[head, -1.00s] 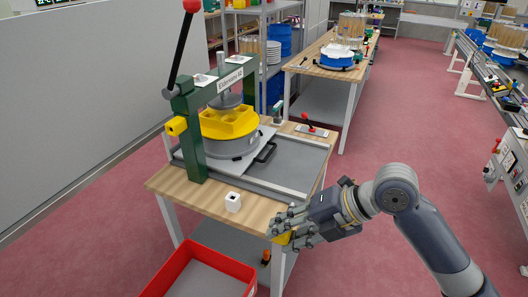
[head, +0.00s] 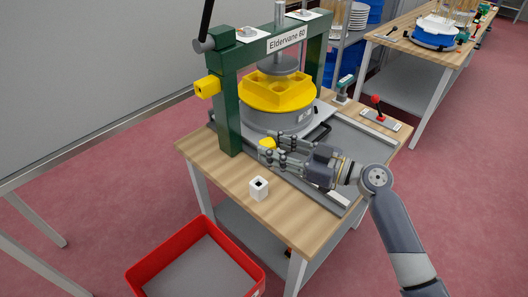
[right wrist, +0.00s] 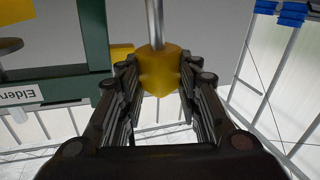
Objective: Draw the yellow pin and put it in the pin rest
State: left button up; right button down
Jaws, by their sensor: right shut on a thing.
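My right gripper (head: 272,149) is shut on the yellow pin (head: 267,143) just in front of the green press (head: 228,110), above the table. In the right wrist view the yellow head of the pin (right wrist: 158,72) sits between the fingers, with a grey metal rod running up from it. The rod cannot be made out in the head view. A small white block with a dark square hole (head: 259,190), which looks like the pin rest, stands near the table's front edge, below the gripper. My left gripper is not in view.
A yellow block (head: 207,87) sticks out from the press's left post. A yellow mould (head: 278,93) sits under the press plate. A lever with a red knob (head: 376,100) is at the table's right. A red bin (head: 140,276) stands on the floor at front left.

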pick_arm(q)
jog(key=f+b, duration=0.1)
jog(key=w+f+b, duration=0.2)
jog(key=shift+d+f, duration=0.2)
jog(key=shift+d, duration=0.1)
pick_arm(e)
jog(key=w+f, duration=0.1)
jog(key=f, duration=0.1)
jog(key=w+a+f+m+t, duration=0.1)
jog(key=f, duration=0.2)
jog(key=w+a+f+m, duration=0.1)
jog(key=f, duration=0.1)
jog(key=shift+a+f+t+y, duration=0.25)
jog(key=shift+f+t+y, duration=0.05)
jog(key=shift+y, duration=0.1)
pick_arm(q)
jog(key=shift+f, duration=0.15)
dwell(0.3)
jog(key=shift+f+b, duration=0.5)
jog(key=shift+b, duration=0.1)
pick_arm(e)
jog(key=shift+f, duration=0.1)
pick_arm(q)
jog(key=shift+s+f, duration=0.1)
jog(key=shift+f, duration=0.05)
